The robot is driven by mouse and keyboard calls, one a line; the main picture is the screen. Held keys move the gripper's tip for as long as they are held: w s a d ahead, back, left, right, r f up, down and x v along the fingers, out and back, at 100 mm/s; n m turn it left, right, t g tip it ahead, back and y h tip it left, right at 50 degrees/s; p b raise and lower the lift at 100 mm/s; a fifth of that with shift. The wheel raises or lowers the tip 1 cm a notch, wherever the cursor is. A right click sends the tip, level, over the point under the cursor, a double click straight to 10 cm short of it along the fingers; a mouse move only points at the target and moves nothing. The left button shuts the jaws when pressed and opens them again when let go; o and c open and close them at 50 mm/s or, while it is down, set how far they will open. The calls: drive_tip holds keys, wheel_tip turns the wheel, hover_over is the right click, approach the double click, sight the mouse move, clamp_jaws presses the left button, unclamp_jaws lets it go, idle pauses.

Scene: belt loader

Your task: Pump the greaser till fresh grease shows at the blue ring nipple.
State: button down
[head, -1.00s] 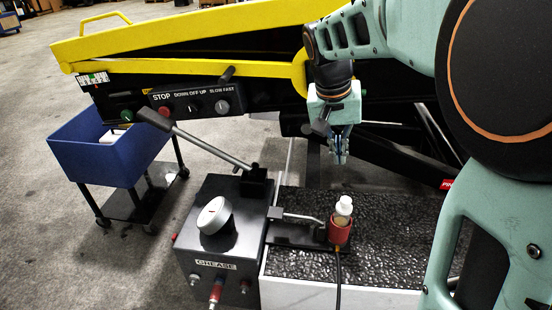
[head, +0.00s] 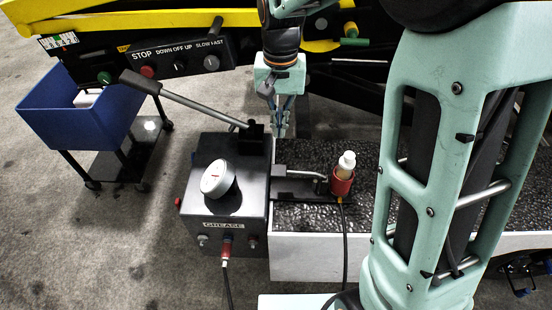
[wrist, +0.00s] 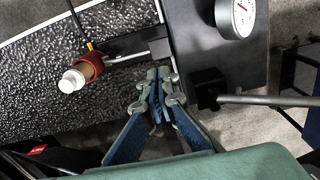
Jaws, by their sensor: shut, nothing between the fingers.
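The greaser (head: 225,205) is a dark box labelled GREASE with a round white gauge (head: 217,177) on top. Its pump lever (head: 200,107) slants up to the left from a black pivot block (head: 251,138) and ends in a dark grip (head: 141,83). The lever rod also shows in the wrist view (wrist: 262,100). My gripper (head: 280,133) is shut and empty, above the back of the greaser, just right of the pivot block. The wrist view shows its fingertips together (wrist: 158,75), apart from the lever. I cannot make out the blue ring nipple or any grease.
A red holder (head: 342,183) with a white-capped piece and a black hose stands on the textured black tray top (head: 305,217). The yellow-railed loader with its control panel (head: 180,57) is behind. A blue bin cart (head: 80,115) stands left. Floor is clear front left.

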sight(275, 171)
drive_tip(key=shift+f, duration=0.1)
wheel_tip(275, 171, down, 14)
drive_tip(key=shift+r+p, duration=0.1)
drive_tip(key=shift+p, duration=0.6)
drive_tip(key=shift+a+f+h+b, duration=0.3)
drive_tip(key=shift+f+h+b, duration=0.3)
drive_tip(key=shift+f, duration=0.25)
drive_tip(key=shift+a+f+h+b, duration=0.25)
drive_tip(key=shift+f+h+b, duration=0.25)
drive_tip(key=shift+f+b, duration=0.25)
wheel_tip(275, 171, down, 3)
drive_tip(key=shift+r+h+b, duration=0.2)
drive_tip(key=shift+h+b, duration=0.2)
drive_tip(key=shift+b, duration=0.65)
drive_tip(key=shift+r, duration=0.1)
drive_tip(key=shift+a+r+p, duration=0.1)
drive_tip(key=shift+r+p, duration=0.15)
drive_tip(key=shift+p, duration=0.05)
drive_tip(key=a+p+v, duration=0.1)
drive_tip(key=v, duration=1.2)
drive_tip(key=shift+w+a, duration=0.15)
